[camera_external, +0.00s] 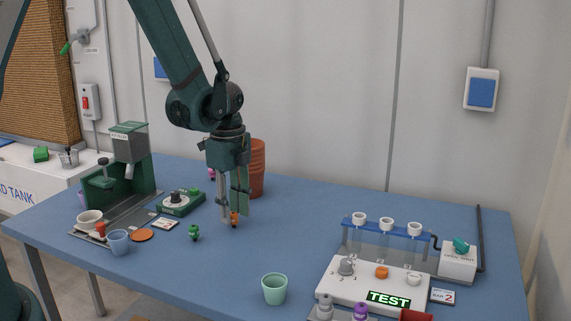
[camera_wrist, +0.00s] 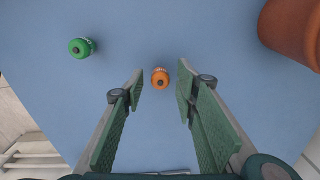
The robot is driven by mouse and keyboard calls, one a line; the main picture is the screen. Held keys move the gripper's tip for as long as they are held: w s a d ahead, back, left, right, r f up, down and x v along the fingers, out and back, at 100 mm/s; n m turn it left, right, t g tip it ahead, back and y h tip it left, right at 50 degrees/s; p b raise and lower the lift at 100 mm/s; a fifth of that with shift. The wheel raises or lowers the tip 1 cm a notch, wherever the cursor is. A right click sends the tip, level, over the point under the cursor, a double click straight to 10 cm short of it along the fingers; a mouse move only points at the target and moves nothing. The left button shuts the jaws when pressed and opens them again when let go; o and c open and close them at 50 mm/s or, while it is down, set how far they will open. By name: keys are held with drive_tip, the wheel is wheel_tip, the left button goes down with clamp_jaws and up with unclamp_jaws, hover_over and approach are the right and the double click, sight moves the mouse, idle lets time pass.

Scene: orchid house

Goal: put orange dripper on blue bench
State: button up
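The orange dripper (camera_external: 234,218) is a small orange piece with a dark tip, low at my fingertips on the blue bench (camera_external: 310,215). In the wrist view the orange dripper (camera_wrist: 160,79) shows between the tips of my two green fingers, with blue bench (camera_wrist: 180,25) around it. My gripper (camera_external: 236,203) points straight down over it. In the wrist view my gripper (camera_wrist: 161,83) is open, with a gap on each side of the dripper. The fingers partly hide the dripper in the external view.
A green dripper (camera_external: 194,232) stands to the left, and terracotta pots (camera_external: 257,168) stand close behind my gripper. A mint cup (camera_external: 275,289) is at the front. A rack with tubes (camera_external: 387,235) and a test stand (camera_external: 347,289) are at right. The bench's middle is clear.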

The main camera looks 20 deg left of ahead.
sight(232, 213)
wheel_tip(232, 213, up, 12)
drive_tip(key=shift+p, duration=0.35)
idle(0.5)
drive_tip(key=shift+r, duration=0.1)
idle(0.5)
drive_tip(key=s+a+r+n+t, duration=0.25)
drive_tip(key=s+r+n, duration=0.2)
drive_tip(key=r, duration=0.25)
drive_tip(key=s+a+r+n+t, duration=0.1)
drive_tip(key=s+a+r+n, duration=0.3)
drive_tip(key=r, duration=0.4)
drive_tip(key=s+a+r+n+t, duration=0.2)
drive_tip(key=s+n, duration=0.3)
drive_tip(key=s, duration=0.3)
drive_tip(key=s+a+r+n+t, duration=0.1)
drive_tip(key=s+a+r+n, duration=0.1)
drive_tip(key=s+n, duration=0.4)
drive_tip(key=shift+s+a+r+t, duration=0.2)
drive_tip(key=shift+s+r+t, duration=0.15)
drive_tip(key=shift+s+r, duration=0.5)
wheel_tip(232, 213, down, 5)
drive_tip(key=b, duration=0.4)
drive_tip(key=shift+r+b, duration=0.2)
drive_tip(key=shift+b, duration=0.15)
